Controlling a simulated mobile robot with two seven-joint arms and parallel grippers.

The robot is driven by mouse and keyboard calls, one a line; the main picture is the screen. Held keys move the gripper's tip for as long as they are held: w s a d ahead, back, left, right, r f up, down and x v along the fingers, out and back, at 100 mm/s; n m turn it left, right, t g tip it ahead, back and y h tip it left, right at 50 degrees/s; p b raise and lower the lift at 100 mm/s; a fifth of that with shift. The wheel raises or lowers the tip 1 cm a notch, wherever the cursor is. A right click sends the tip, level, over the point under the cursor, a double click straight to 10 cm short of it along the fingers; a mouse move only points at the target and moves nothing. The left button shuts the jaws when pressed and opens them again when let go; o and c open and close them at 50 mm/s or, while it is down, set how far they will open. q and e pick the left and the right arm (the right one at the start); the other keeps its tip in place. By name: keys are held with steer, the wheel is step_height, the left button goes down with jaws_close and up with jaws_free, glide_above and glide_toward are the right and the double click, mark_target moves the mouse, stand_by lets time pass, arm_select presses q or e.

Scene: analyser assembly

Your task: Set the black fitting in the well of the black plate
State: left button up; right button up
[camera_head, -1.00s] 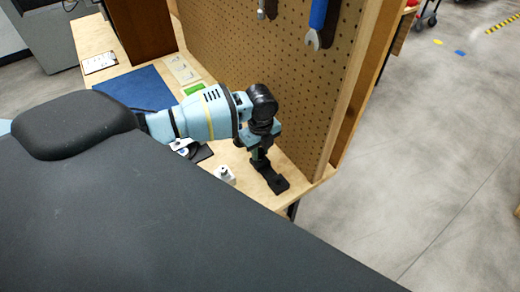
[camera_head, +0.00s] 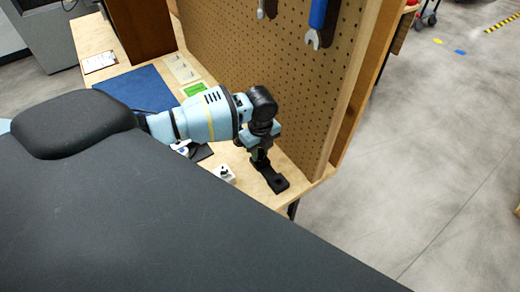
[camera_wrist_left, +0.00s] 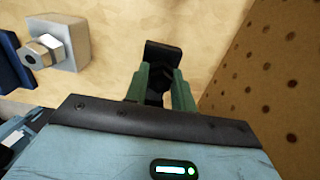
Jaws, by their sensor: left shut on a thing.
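The black plate (camera_head: 273,181) lies on the wooden bench near its front right corner, with a round well at its near end. My left gripper (camera_head: 261,158) points down over the plate's far part. In the left wrist view its green fingers (camera_wrist_left: 158,90) are shut on the black fitting (camera_wrist_left: 154,92), which shows only partly between them. The plate's end (camera_wrist_left: 163,54) shows beyond the fingertips. Black on black, I cannot tell whether the fitting touches the plate or sits in a well. My right gripper is not in view.
A white block (camera_wrist_left: 68,40) with a metal hex fitting stands to the left of the plate; it also shows in the head view (camera_head: 224,174). A pegboard wall (camera_head: 270,70) rises close on the right. A blue mat (camera_head: 137,88) lies farther back.

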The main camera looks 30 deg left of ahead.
arm_select(q)
steer(key=shift+f, duration=0.4)
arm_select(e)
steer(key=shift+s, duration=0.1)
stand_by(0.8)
arm_select(q)
steer(key=shift+f, duration=0.1)
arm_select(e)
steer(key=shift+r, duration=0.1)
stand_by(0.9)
arm_select(q)
steer(key=o, duration=1.6)
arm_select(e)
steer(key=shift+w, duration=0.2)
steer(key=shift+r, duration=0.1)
arm_select(q)
steer(key=shift+r+p, duration=1)
steer(key=shift+r, duration=2.5)
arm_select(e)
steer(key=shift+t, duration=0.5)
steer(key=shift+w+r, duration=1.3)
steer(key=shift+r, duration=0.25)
